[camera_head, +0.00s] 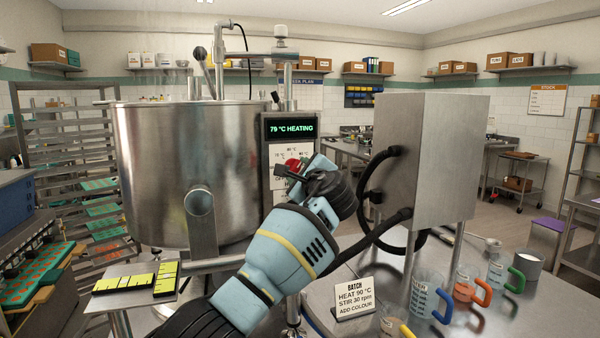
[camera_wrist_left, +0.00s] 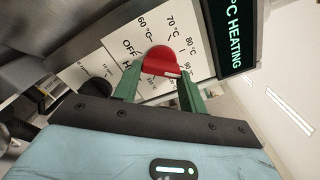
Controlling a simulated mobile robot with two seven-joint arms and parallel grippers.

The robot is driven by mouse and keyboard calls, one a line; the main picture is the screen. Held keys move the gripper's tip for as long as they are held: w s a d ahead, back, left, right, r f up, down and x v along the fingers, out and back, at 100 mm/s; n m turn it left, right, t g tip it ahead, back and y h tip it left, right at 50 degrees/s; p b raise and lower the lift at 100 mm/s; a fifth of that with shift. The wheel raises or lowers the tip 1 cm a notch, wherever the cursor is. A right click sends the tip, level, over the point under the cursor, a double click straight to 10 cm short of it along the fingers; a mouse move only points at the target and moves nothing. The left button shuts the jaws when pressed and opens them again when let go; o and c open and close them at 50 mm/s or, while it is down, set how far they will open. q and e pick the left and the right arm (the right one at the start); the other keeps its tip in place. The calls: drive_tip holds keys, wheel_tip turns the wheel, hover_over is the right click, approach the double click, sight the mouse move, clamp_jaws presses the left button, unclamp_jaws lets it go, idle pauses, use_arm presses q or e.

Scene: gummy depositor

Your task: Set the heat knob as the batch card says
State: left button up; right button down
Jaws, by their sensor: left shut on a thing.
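The red heat knob (camera_wrist_left: 158,60) is on a white dial plate marked OFF, 60, 70, 80 and 90 °C. My left gripper (camera_wrist_left: 158,85) is shut on it, with one green finger on each side. A pale mark on the knob faces lower right, towards the 90 °C label; its exact setting is hard to tell. In the head view, the red knob (camera_head: 293,165) is partly hidden by my left gripper (camera_head: 299,172). The display (camera_head: 291,128) above reads 79 °C HEATING. The batch card (camera_head: 354,298) reads HEAT 90 °C, STIR 30 rpm, ADD COLOUR. My right gripper is out of view.
A large steel kettle (camera_head: 185,165) stands left of the control panel. A steel box (camera_head: 440,155) with black hoses stands to the right. Jugs with coloured handles, including one with a blue handle (camera_head: 421,296), stand at the front right. A black second knob (camera_wrist_left: 97,87) shows beside my gripper.

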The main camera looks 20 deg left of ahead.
use_arm(q)
drive_tip(key=shift+m, duration=0.7)
drive_tip(key=o, duration=1)
drive_tip(key=shift+s, duration=0.1)
drive_tip(key=v, duration=0.7)
drive_tip(key=shift+s+d, duration=0.25)
drive_tip(key=shift+f, duration=0.1)
